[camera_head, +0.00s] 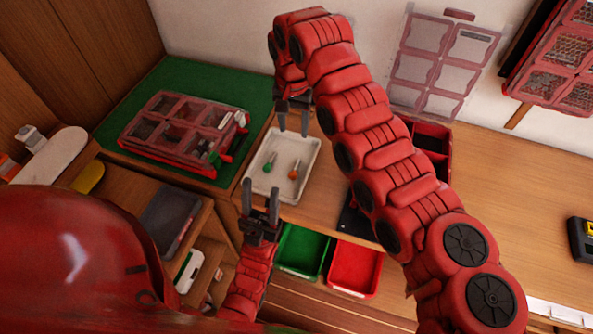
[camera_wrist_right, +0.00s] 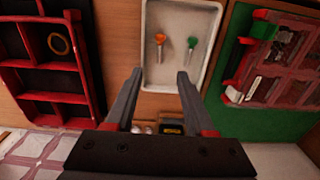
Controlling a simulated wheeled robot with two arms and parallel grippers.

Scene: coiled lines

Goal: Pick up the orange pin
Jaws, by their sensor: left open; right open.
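The orange pin (camera_head: 293,172) lies in a white tray (camera_head: 311,144), to the right of a green pin (camera_head: 269,165). In the right wrist view the orange pin (camera_wrist_right: 160,42) is left of the green pin (camera_wrist_right: 191,46), in the white tray (camera_wrist_right: 181,86). My right gripper (camera_head: 293,121) is open and empty, pointing down near the tray's far edge. Its fingers (camera_wrist_right: 159,82) show apart in the right wrist view, with the orange pin beyond them. My left gripper (camera_head: 261,194) is open and empty, below the tray's near edge and apart from both pins.
A red compartment case (camera_head: 180,130) lies on a green mat (camera_head: 240,90) left of the tray. A green bin (camera_head: 302,250) and a red bin (camera_head: 354,268) stand in front. A red divided box (camera_head: 432,142) stands behind my right arm. Wooden surface at right is mostly clear.

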